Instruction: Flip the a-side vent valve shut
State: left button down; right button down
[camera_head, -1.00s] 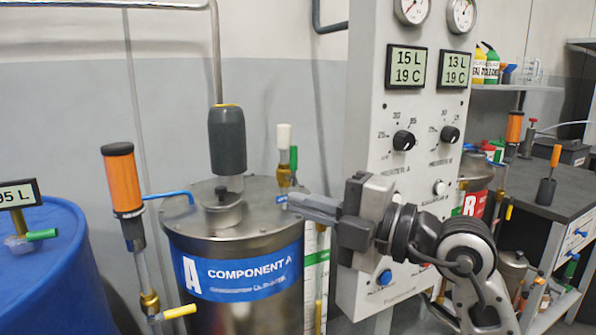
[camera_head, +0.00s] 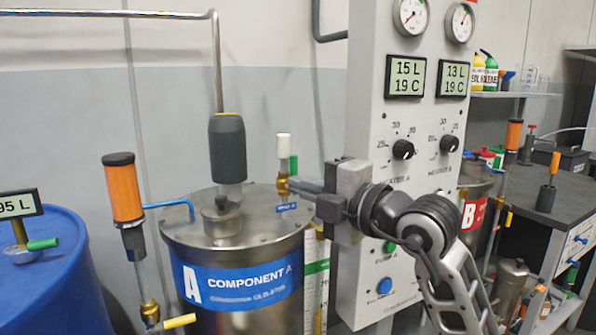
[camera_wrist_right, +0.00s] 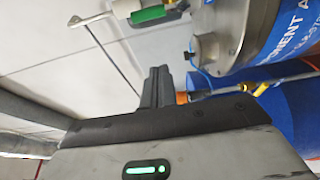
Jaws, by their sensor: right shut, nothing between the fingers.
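The A-side vent valve (camera_head: 283,168) stands on the right rear of the component A tank lid (camera_head: 245,225). The green handle also shows at the top of the right wrist view (camera_wrist_right: 155,14). My right gripper (camera_head: 293,185) is shut and empty. In the head view its fingertips overlap the valve's brass base, below the green handle; I cannot tell whether they touch. In the wrist view the fingers (camera_wrist_right: 157,85) appear apart from the handle. My left gripper is not in view.
A dark bench (camera_head: 555,200) is at right. The wall area above the tank is mostly open.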

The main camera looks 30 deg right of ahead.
aim_at(294, 173)
jog(key=w+d, duration=0.2)
jog(key=w, duration=0.4)
jog(key=shift+d+p, duration=0.15)
jog(key=shift+p, duration=0.2)
